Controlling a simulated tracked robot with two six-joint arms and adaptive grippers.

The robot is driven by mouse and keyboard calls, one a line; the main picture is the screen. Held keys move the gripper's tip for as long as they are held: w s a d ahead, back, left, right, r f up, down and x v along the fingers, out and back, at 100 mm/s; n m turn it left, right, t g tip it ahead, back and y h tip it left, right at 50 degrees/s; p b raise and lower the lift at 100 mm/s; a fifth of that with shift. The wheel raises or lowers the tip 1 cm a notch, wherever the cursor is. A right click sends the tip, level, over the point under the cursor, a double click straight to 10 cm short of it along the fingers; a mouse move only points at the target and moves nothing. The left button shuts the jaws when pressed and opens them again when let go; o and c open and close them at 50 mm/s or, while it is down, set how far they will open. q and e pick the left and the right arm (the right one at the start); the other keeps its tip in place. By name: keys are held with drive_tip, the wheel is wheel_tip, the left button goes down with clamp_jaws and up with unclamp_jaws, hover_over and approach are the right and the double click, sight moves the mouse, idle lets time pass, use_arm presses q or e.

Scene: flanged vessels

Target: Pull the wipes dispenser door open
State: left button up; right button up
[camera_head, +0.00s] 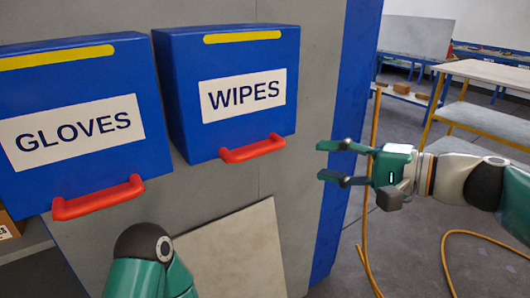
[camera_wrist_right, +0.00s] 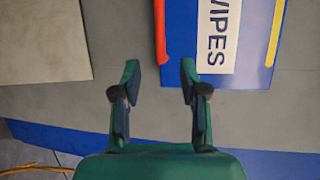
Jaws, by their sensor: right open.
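The blue wipes dispenser (camera_head: 230,85) hangs on the grey panel with a white WIPES label (camera_head: 243,95) and a red handle (camera_head: 252,149) along its lower edge. Its door looks shut. My right gripper (camera_head: 332,162) is open and empty, to the right of the handle and apart from it, fingers pointing left. In the right wrist view my open gripper (camera_wrist_right: 160,80) points toward the red handle (camera_wrist_right: 160,35), which lies beyond the fingertips. In the head view a part of my left arm shows at the bottom; its gripper is not visible.
A blue gloves dispenser (camera_head: 75,125) with a red handle (camera_head: 98,198) hangs to the left. A blue post (camera_head: 345,130) edges the panel. A pale board (camera_head: 235,255) leans below. An orange cable (camera_head: 450,260) and a workbench (camera_head: 485,75) are at the right.

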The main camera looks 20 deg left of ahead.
sight(263, 153)
drive_tip(key=p+x, duration=0.2)
drive_tip(key=x, duration=1.3)
drive_tip(key=shift+s, duration=0.2)
drive_tip(key=shift+c, duration=0.3)
drive_tip(key=shift+f, duration=0.1)
clamp_jaws()
